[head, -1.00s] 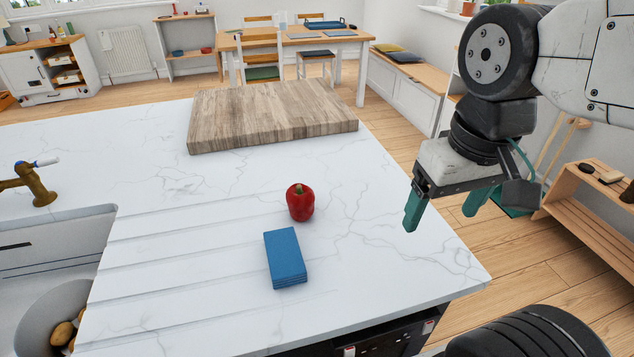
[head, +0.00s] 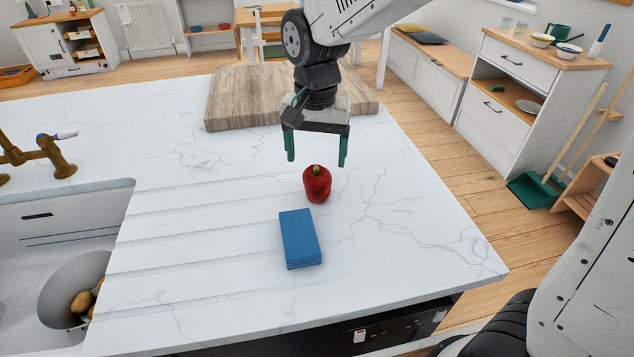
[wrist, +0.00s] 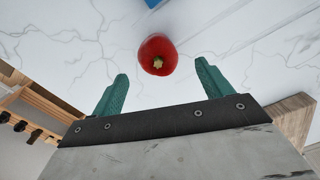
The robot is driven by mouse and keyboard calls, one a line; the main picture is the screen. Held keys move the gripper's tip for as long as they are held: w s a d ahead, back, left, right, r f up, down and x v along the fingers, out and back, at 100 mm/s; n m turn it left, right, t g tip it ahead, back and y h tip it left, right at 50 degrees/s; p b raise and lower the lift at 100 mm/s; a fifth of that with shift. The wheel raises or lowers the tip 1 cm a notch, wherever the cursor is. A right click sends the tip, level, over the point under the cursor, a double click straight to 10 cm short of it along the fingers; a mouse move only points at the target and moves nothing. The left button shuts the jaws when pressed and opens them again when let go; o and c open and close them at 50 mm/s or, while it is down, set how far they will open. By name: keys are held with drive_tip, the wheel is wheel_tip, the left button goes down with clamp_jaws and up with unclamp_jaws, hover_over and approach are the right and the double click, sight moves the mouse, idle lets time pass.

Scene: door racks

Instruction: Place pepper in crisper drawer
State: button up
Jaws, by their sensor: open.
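A red pepper (head: 317,184) with a green stem stands on the white marble counter (head: 400,235). My gripper (head: 316,162) is open and empty, its two green fingers pointing down above the counter, above and just behind the pepper in the head view. In the wrist view the pepper (wrist: 158,54) lies ahead of the gap between the open fingertips (wrist: 160,70), apart from them. No crisper drawer can be made out in these frames.
A blue stack (head: 300,239) lies just in front of the pepper. A thick wooden board (head: 235,103) is behind my gripper. A sink (head: 50,225) with a bowl of potatoes is at left. The counter right of the pepper is clear.

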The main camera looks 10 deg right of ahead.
sight(317, 167)
drive_tip(key=f, duration=0.5)
drive_tip(key=shift+s+f, duration=0.2)
drive_tip(key=shift+f, duration=0.2)
drive_tip(key=c, duration=1.1)
